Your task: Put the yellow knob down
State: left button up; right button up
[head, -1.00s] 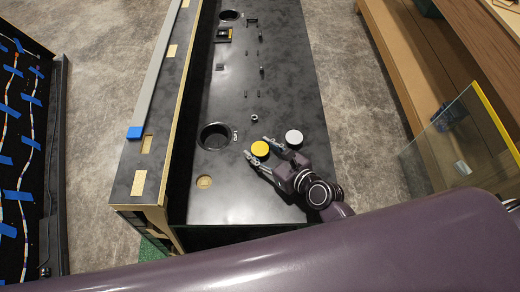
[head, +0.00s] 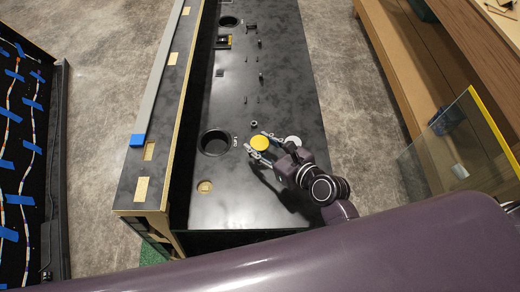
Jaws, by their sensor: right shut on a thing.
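The yellow knob (head: 260,143) is a round disc over the near part of the black console panel (head: 240,209). My right gripper (head: 257,142) reaches in from the lower right and is shut on the yellow knob, one finger on each side of it. How high the knob is above the panel is hard to tell from this view. My left gripper is not in view.
A white knob (head: 294,140) sits just right of the yellow one, partly hidden by my gripper. A round hole (head: 214,142) is to the left, with a small wooden-coloured disc (head: 205,187) below it. A glass pane with a yellow edge (head: 495,133) stands at the right.

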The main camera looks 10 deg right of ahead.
aim_at(260, 143)
notch_tip(260, 143, up, 13)
jog(key=p, duration=0.2)
jog(key=s+d+r+n+g+y, duration=0.4)
jog(key=s+d+r+n, duration=0.1)
jog(key=s+d+r, duration=0.3)
jog(key=shift+d+r+y, duration=0.4)
jog(key=shift+r, duration=0.5)
jog(key=shift+w+f+b, duration=0.1)
jog(key=shift+b, duration=0.2)
